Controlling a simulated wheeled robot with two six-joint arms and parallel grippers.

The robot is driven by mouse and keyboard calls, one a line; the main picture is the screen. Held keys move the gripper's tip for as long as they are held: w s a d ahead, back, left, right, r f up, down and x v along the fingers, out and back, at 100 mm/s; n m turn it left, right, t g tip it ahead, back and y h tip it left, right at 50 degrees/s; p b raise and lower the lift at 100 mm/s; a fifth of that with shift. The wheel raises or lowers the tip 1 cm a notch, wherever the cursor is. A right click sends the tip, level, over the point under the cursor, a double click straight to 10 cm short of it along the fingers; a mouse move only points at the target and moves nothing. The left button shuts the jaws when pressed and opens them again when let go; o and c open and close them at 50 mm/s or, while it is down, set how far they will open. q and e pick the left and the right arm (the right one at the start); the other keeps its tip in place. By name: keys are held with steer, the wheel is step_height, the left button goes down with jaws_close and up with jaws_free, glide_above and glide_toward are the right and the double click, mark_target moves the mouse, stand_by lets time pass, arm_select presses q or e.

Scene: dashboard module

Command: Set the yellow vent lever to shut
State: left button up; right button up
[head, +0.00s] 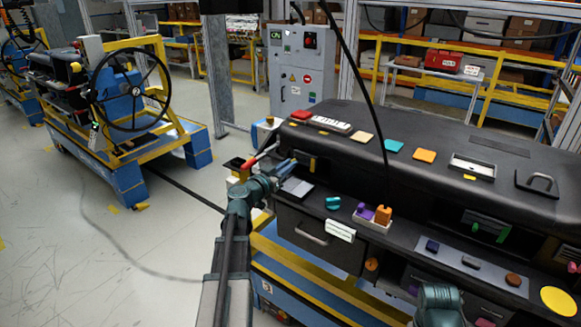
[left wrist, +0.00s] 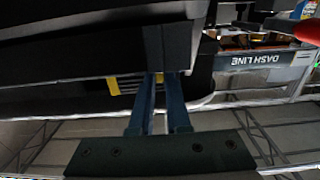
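The small yellow vent lever (head: 312,164) stands upright on the dark vent at the left end of the dashboard. My left gripper (head: 290,166) is just left of it, with its fingers pointing toward the dashboard face. In the left wrist view, the two blue fingers (left wrist: 159,80) are apart with a narrow gap. Yellow shows between their tips and also a yellow piece (left wrist: 125,82) beside the left finger, near dark slats. I cannot tell whether the fingers touch the lever. Of my right arm only a teal link shows at the bottom of the head view; its gripper is out of view.
The black dashboard (head: 450,150) overhangs the vent. A grey tablet-like panel (head: 297,187) lies on the ledge below my left gripper. A white tray (head: 372,222) with purple and orange pieces sits further right. A green lever (head: 476,227) is on another vent. Floor to the left is open.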

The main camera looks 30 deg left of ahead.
arm_select(q)
steer(key=o, duration=0.4)
steer(key=shift+o, duration=0.2)
steer(key=s+a, duration=0.1)
steer(key=s, duration=1.2)
steer(key=shift+s, duration=0.4)
